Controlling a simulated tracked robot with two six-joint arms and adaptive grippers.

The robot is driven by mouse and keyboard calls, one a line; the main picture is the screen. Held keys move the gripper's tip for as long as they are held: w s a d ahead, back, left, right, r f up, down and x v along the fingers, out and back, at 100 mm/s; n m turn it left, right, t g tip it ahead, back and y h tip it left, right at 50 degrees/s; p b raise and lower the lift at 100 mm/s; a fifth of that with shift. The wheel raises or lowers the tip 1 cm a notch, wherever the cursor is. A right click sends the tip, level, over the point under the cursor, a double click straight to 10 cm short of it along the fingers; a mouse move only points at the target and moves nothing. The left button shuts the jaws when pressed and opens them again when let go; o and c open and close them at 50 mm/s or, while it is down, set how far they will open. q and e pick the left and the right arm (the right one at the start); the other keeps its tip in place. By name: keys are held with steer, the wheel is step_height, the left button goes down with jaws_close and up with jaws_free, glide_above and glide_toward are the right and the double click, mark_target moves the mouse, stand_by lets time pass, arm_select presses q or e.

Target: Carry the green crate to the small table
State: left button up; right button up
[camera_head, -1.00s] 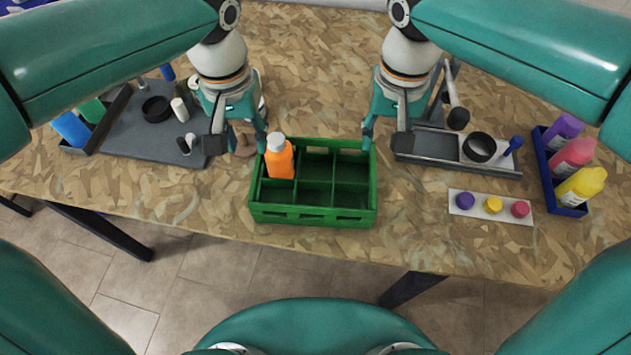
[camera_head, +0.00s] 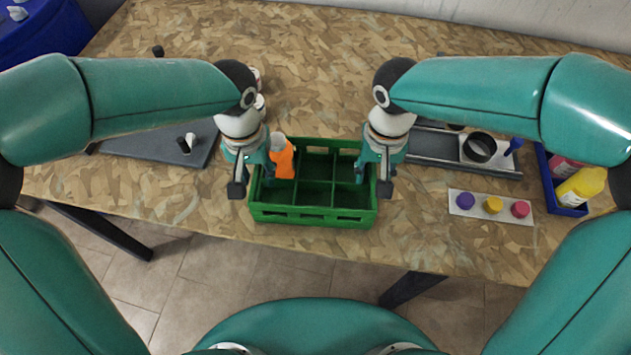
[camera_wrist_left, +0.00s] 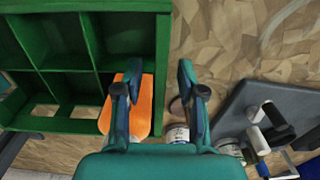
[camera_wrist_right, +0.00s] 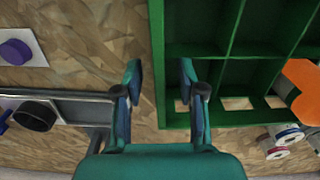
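The green crate (camera_head: 313,214), divided into several compartments, stands on the wood-chip-patterned table (camera_head: 190,215) near its front edge. An orange bottle (camera_head: 284,160) is in its back left compartment, looking slightly tilted. My left gripper (camera_head: 255,176) is open at the crate's left wall; in the left wrist view (camera_wrist_left: 160,85) its fingers lie either side of that wall, one over the bottle. My right gripper (camera_head: 372,178) is open at the right wall; in the right wrist view (camera_wrist_right: 160,80) its fingers lie either side of it. I cannot tell whether they touch. No small table is visible.
A grey tray (camera_head: 165,145) with small items lies left of the crate. Right of it are a dark tray (camera_head: 430,145) with a black ring, a pale plate (camera_head: 475,213) with coloured caps, and a blue bin (camera_head: 568,208) of bottles.

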arm_select(q)
jaws_close()
arm_select(e)
jaws_close()
arm_select(q)
steer(key=shift+r, duration=0.2)
arm_select(e)
steer(key=shift+r, duration=0.2)
